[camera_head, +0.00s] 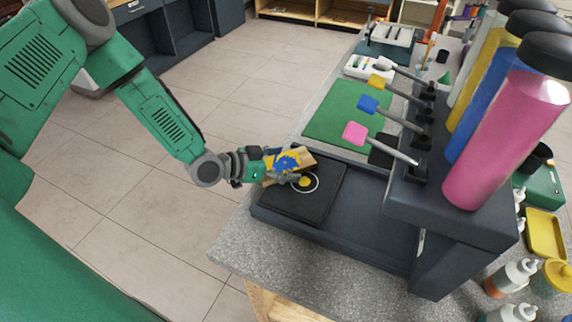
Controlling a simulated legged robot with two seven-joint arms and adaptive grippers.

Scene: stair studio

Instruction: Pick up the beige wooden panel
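The beige wooden panel (304,158) is at the left end of the dark station on the counter. Blue and yellow paint covers part of it. My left gripper (279,172) reaches in from the left and is at the panel's near left edge, with finger parts overlapping it. The panel and the gripper body hide parts of the fingers, so I cannot tell whether they are closed on it. A black plate (318,203) with a white ring and a yellow spot lies just below the panel. My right gripper is out of view.
A dark rack (448,205) holds pink (508,140), blue and yellow cylinders with black caps. Pink, blue and yellow paddles (368,107) stick out from it. A green mat (345,112) lies behind. Bottles (512,275) stand at right. The tiled floor at left is clear.

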